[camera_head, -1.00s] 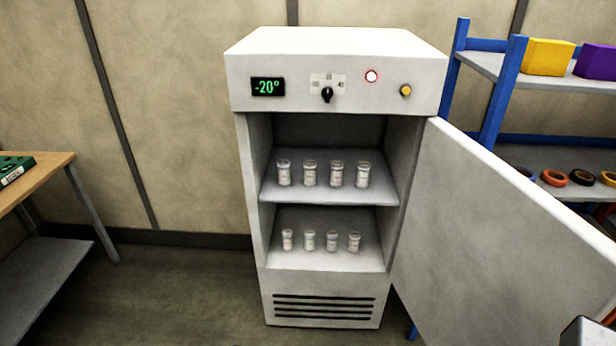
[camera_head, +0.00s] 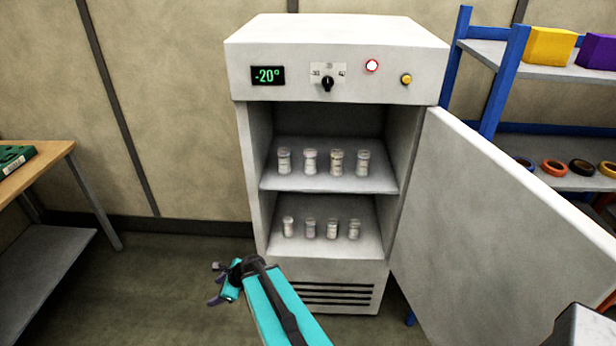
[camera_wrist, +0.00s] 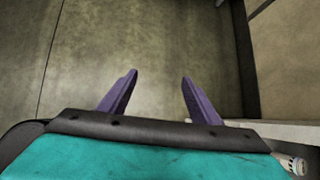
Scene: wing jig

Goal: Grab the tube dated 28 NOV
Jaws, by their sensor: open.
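Small white-capped tubes stand upright in the open freezer (camera_head: 255,190). Several are in a row on the upper shelf, such as this tube (camera_head: 284,161), and several on the lower shelf, such as this tube (camera_head: 289,227). Their labels are too small to read, so I cannot tell which is dated 28 NOV. My gripper (camera_head: 217,285) is low in front of the freezer's lower left, apart from the tubes. In the wrist view its purple fingers (camera_wrist: 158,92) are spread and empty above the floor. Part of one tube (camera_wrist: 295,165) shows at that view's lower right corner.
The freezer door (camera_head: 500,215) stands open to the right. A wooden-topped table (camera_head: 30,172) with a green box is at left. A blue-framed rack (camera_head: 500,85) is behind the door. The floor left of the freezer is clear.

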